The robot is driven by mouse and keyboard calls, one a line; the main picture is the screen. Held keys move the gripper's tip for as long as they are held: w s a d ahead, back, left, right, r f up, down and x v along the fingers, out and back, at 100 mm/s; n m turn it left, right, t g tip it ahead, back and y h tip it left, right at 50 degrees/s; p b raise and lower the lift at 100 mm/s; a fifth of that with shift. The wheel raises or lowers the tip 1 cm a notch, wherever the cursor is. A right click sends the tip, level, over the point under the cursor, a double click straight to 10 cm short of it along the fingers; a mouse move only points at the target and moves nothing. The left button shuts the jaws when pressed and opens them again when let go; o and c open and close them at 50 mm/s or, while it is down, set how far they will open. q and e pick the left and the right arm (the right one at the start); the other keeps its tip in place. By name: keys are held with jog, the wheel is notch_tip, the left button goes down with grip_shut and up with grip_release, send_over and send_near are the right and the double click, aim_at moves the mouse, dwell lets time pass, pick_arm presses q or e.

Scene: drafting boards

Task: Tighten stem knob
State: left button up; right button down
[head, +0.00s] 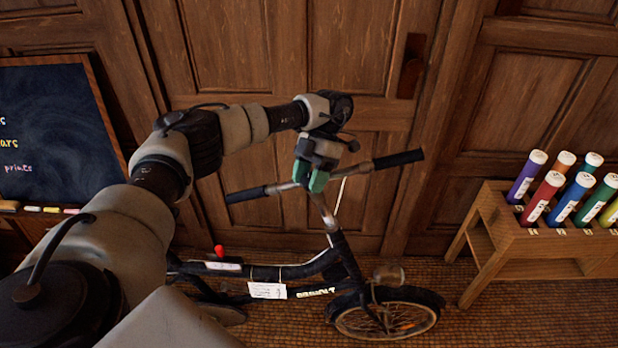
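A black bicycle (345,262) stands in front of the wooden doors, its handlebar (357,171) spanning left to right with black grips. Its silver stem (325,213) rises from the frame to the bar. My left gripper (310,182) points down at the top of the stem, its two green fingertips at the middle of the bar. The fingertips and gripper body cover that spot, so I cannot make out a stem knob or whether the fingers hold anything. A small red knob-like piece (219,251) stands on the bicycle's rear part. My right gripper is out of view.
A wooden rack (490,235) with several coloured tubes stands at the right. A chalkboard (60,120) with chalks on its ledge is at the left. White tags (267,290) hang on the bicycle frame. Tiled floor (530,315) is clear between front wheel and rack.

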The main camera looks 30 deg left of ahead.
pick_arm(q)
jog(key=o, duration=0.3)
jog(key=shift+p+v, duration=1.7)
jog(key=shift+v, duration=3.65)
